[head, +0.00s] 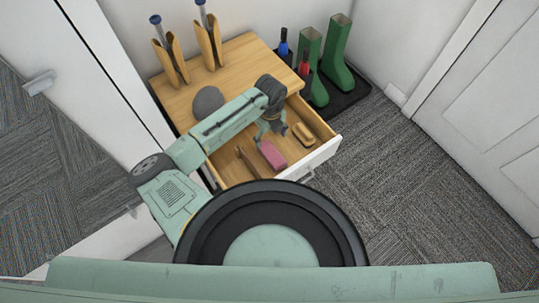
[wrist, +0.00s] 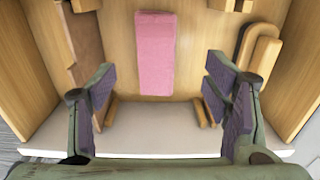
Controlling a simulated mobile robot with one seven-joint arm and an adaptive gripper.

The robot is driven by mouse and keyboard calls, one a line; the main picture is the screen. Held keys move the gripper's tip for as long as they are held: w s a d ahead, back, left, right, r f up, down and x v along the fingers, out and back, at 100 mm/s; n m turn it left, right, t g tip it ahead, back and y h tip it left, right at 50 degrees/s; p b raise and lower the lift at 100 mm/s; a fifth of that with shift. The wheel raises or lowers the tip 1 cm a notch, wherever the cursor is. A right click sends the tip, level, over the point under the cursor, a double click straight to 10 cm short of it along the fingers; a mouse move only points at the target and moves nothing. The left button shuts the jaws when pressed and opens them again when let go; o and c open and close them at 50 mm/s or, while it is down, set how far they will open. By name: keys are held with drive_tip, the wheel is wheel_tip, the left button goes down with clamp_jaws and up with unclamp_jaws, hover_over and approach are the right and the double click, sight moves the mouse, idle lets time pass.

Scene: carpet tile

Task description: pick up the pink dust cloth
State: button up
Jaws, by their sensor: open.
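The pink dust cloth (head: 272,155) lies as a flat, folded rectangle on the floor of an open wooden drawer (head: 235,172). In the wrist view the cloth (wrist: 156,52) is upper centre, long side running away from me. My gripper (head: 270,130) is over the drawer, just behind the cloth in the head view. In the wrist view my gripper (wrist: 160,92) is open and empty, its two fingers apart on either side of the cloth's line. The fingers do not touch the cloth. The cloth's far end reaches near the top of the wrist view.
A wooden brush (head: 303,133) lies right of the cloth, and a brown item (head: 246,161) lies left. The drawer's white front (head: 318,160) stands near the fingers. A grey ball (head: 208,101) sits on the cabinet top. Green boots (head: 338,55) stand on a black tray behind.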

sight(268, 149)
wheel_tip(268, 149, down, 4)
drive_tip(key=shift+r, duration=0.1)
drive_tip(key=f, duration=0.2)
drive_tip(key=f+p, duration=0.1)
drive_tip(key=f, duration=0.2)
drive_tip(key=shift+s+a+f, duration=0.15)
drive_tip(key=shift+a+f, duration=0.15)
drive_tip(key=shift+f, duration=0.1)
drive_tip(key=c, duration=1.2)
